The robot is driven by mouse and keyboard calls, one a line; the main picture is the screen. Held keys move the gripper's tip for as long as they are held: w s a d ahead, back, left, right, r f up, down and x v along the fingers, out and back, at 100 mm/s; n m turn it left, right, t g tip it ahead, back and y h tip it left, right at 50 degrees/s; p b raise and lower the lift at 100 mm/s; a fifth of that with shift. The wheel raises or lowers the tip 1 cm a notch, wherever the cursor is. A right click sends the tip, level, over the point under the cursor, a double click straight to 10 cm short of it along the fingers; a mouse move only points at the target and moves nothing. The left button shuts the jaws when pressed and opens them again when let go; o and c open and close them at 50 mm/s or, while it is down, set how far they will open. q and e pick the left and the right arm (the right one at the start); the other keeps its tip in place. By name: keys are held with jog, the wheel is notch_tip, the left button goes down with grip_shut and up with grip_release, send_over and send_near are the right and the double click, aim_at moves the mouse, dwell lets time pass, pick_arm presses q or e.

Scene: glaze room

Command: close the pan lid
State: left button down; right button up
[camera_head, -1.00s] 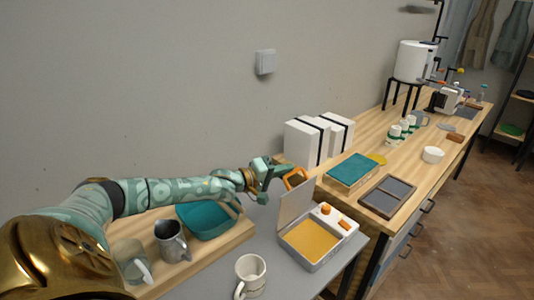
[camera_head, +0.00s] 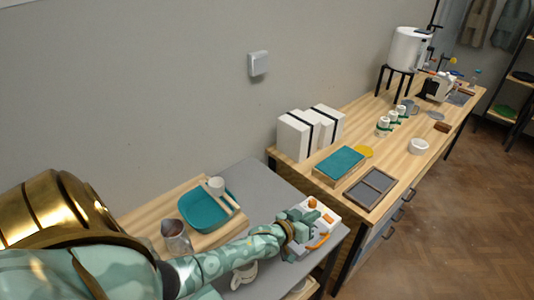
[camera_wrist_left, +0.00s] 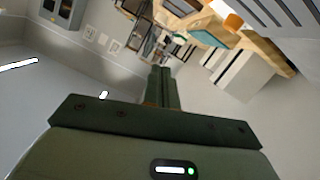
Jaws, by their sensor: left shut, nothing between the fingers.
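The pan (camera_head: 334,229) is a pale box on the grey table, with an orange knob and an orange tab on its right-hand strip. The orange lid handle (camera_head: 319,243) now sits low at the pan's front. The lid appears folded down, but my arm and hand hide most of it, so I cannot tell whether it is fully flush. The yellow interior does not show. My left gripper (camera_head: 306,226) is shut and empty, right over the pan; whether it touches the lid is unclear. Its closed fingers show in the left wrist view (camera_wrist_left: 164,88). My right gripper is out of view.
A teal basin (camera_head: 205,212) and a metal pitcher (camera_head: 176,238) stand on a wooden board at left. A mug (camera_head: 244,274) is partly behind my arm. White boxes (camera_head: 295,137), a teal-topped block (camera_head: 339,162) and a grey tray (camera_head: 370,187) occupy the wooden bench. The grey table's back is clear.

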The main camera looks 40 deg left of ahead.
aim_at(319, 244)
pick_arm(q)
jog(key=d+f+m+b, duration=0.1)
jog(key=f, duration=0.1)
jog(key=d+f+m+y+b, duration=0.1)
jog(key=d+f, duration=0.1)
jog(key=d+f+m+b, duration=0.1)
jog(key=f, duration=0.2)
jog(key=shift+s+d+b, duration=0.25)
jog(key=shift+b, duration=0.15)
jog(key=shift+d+f+b, duration=0.35)
jog(key=shift+f+b, duration=0.3)
jog(key=shift+f, duration=0.2)
jog(key=shift+s+f, duration=0.1)
